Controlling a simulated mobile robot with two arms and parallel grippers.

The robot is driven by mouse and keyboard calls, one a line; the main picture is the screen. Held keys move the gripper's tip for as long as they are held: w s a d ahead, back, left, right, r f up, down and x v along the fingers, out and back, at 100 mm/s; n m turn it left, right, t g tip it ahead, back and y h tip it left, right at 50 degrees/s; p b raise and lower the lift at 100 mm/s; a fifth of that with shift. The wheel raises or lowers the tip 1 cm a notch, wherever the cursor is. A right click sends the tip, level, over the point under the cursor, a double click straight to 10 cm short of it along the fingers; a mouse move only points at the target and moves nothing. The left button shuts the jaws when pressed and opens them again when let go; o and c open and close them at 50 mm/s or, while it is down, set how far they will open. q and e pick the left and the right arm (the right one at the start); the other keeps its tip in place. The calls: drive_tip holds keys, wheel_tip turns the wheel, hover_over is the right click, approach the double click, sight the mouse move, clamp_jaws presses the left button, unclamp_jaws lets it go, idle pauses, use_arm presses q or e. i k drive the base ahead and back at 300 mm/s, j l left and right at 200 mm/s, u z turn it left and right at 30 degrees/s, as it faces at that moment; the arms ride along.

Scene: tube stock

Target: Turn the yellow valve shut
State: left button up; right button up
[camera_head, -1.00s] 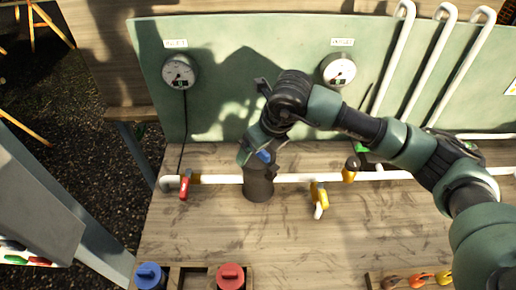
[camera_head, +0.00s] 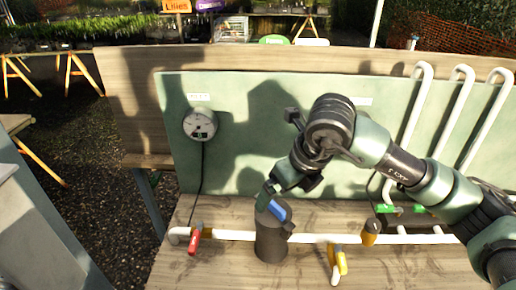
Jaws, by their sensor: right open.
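The yellow valve (camera_head: 341,261) is on the white pipe right of centre. Its yellow lever points down across the pipe toward the front edge, beside a short white stub. My right arm comes in from the right and bends down at left of the valve. My right gripper (camera_head: 268,197) is open, just above the blue lever on top of a black cylinder; I cannot tell whether they touch. It is apart from the yellow valve, up and to the left. The fingers are partly hidden by the wrist. My left gripper is not in view.
The black cylinder (camera_head: 271,243) stands at the pipe (camera_head: 228,235). A red valve (camera_head: 195,239) is on the left, an orange-yellow fitting (camera_head: 371,232) and green levers (camera_head: 386,208) on the right. A green panel (camera_head: 240,120) with a gauge (camera_head: 200,124) and white vertical pipes rises behind.

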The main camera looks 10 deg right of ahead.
sight(340, 257)
drive_tip(key=k, duration=2)
